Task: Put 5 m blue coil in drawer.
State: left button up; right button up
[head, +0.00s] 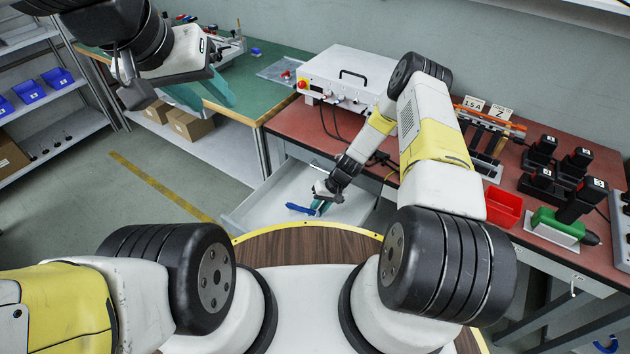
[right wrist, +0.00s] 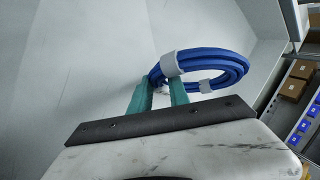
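The blue coil (head: 298,208), bound with pale bands, is in the open white drawer (head: 250,207) under the red-topped bench. My right gripper (head: 320,206) reaches down into the drawer. In the right wrist view, its teal fingers (right wrist: 160,92) have the near end of the coil (right wrist: 205,62) between their tips, and the ring sticks out to the right. The drawer's walls surround it; I cannot tell whether the coil touches the drawer floor. My left gripper (head: 203,96) is raised at the upper left, its teal fingers spread and empty.
A white box with a handle (head: 348,72) stands on the red bench (head: 400,150) above the drawer. A red bin (head: 503,207), a green tool (head: 557,222) and black batteries (head: 545,150) are at the right. A green table (head: 262,95) is at the left.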

jog(key=shift+o, duration=1.3)
jog(key=shift+r, duration=0.1)
jog(key=d+r+t+h, duration=0.1)
jog(key=d+r, duration=0.2)
jog(key=r, duration=1.1)
jog(key=d+r+t, duration=0.1)
jog(key=d+r, duration=0.2)
jog(key=r, duration=1)
jog(key=d+r+t+h, duration=0.1)
jog(key=d+r, duration=0.1)
jog(key=r, duration=1.2)
jog(key=s+d+r+m+t+h, duration=0.1)
jog(key=s+r+t, duration=0.3)
jog(key=s+r, duration=1.5)
jog(key=s+d, duration=0.1)
jog(key=s, duration=0.2)
jog(key=shift+s+d, duration=0.15)
jog(key=shift+s, duration=0.2)
